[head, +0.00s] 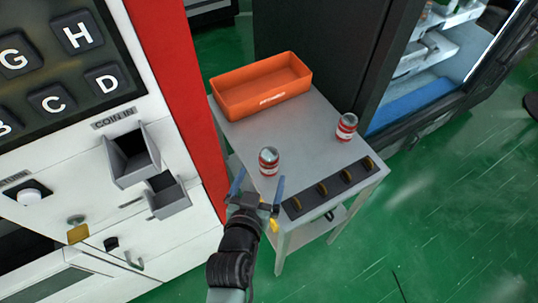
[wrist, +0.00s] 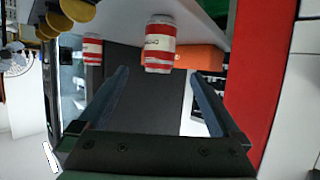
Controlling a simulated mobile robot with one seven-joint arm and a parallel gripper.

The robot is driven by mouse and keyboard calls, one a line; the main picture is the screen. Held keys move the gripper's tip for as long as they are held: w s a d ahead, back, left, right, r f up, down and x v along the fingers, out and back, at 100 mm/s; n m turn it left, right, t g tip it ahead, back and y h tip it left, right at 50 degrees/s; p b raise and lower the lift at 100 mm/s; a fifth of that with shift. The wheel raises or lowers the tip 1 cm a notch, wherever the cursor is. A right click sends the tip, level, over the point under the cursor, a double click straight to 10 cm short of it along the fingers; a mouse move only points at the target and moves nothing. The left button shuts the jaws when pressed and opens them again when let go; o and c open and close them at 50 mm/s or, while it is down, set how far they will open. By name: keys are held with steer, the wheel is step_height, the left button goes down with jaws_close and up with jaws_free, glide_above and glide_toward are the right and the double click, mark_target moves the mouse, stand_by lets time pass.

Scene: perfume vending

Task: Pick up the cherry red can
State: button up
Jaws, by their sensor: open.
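Two red-and-white cans stand upright on a small grey table (head: 305,135). The nearer can (head: 269,161) is near the table's left front edge; it also shows at the top middle of the wrist view (wrist: 158,44). The other can (head: 346,127) is at the table's right edge, and smaller at the upper left of the wrist view (wrist: 92,49). Both look alike in colour. My gripper (head: 259,187) is open and empty at the table's front edge, just short of the nearer can. In the wrist view, its two fingers point toward that can, which appears centred between them.
An orange bin (head: 268,98) sits at the table's back left. A red-and-white vending machine (head: 170,75) stands close on the left, a dark cabinet (head: 318,45) behind.

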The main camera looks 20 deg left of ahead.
mark_target(271, 151)
steer(key=x, duration=1.2)
steer(key=shift+d+b, duration=0.1)
steer(key=shift+b, duration=0.3)
steer(key=c, duration=1.5)
steer(key=shift+r, duration=0.1)
jaws_close()
